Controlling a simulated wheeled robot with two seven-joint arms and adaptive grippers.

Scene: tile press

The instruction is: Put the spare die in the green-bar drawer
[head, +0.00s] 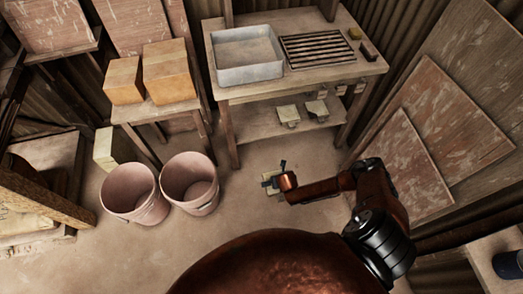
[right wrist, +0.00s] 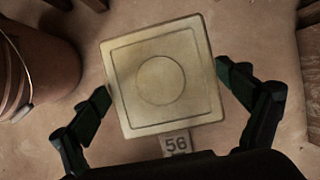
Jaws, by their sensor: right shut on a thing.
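A square, pale brass-coloured die (right wrist: 161,82) with a raised circle in its middle fills the centre of the right wrist view. A small tag marked 56 (right wrist: 176,144) sticks out from its near edge. My right gripper (right wrist: 163,84) is shut on the die, with one dark finger at each side. In the head view my right gripper (head: 274,179) holds the die (head: 268,186) over the floor in front of the bench, where it is small and partly hidden. No drawer with a green bar can be made out. My left gripper is not in view.
The wooden bench (head: 300,84) carries a grey tray (head: 247,56) and a slatted rack (head: 318,50). Two similar blocks (head: 288,115) sit on its lower shelf. Two pink buckets (head: 190,184) stand to the left, and boards (head: 402,165) lean at the right. Floor around the gripper is clear.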

